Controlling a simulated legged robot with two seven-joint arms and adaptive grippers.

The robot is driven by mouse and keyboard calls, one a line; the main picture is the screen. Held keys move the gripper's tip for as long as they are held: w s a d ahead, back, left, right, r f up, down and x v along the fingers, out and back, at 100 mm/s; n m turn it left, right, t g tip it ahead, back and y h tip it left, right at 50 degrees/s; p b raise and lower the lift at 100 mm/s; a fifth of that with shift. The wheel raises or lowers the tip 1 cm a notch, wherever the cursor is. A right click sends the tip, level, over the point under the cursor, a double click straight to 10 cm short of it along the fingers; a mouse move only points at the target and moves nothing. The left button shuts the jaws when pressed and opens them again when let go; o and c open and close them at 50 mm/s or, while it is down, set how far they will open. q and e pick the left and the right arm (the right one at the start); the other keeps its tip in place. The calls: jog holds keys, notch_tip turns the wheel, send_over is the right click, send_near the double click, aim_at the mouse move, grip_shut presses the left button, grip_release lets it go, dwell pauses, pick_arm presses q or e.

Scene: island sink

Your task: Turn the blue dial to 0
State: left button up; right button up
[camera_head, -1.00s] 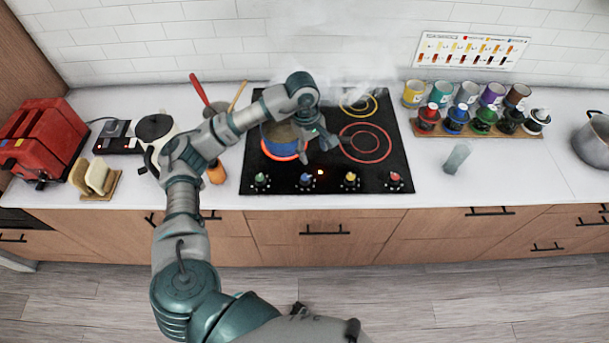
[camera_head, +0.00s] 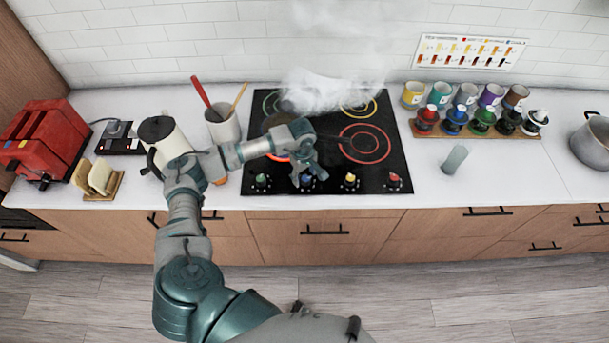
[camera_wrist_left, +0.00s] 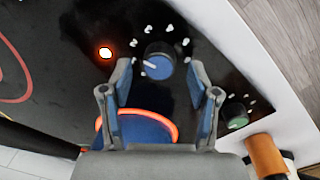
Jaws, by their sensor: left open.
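The blue dial (camera_wrist_left: 160,62) is on the black stove top, with a pale pointer line and white marks around it. In the head view the blue dial (camera_head: 306,180) is the second from the left along the stove's front edge, partly hidden by my gripper. My left gripper (camera_head: 305,178) is over it. In the left wrist view my left gripper (camera_wrist_left: 163,80) is open, with its two fingers on either side of the dial's near side. I cannot tell whether they touch it. My right gripper is not in view.
A pot with a blue side (camera_wrist_left: 145,130) sits on a glowing ring near the gripper. Green (camera_head: 262,180), yellow (camera_head: 350,180) and red (camera_head: 394,180) dials share the front edge. A red light (camera_wrist_left: 105,53) glows near the blue dial. Steam (camera_head: 325,90) rises behind.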

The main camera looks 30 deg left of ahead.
pick_arm(q)
jog(key=shift+d+f, duration=0.1)
jog(key=shift+f, duration=0.4)
jog(key=shift+d, duration=0.1)
jog(key=c, duration=1.2)
jog(key=shift+o, duration=0.2)
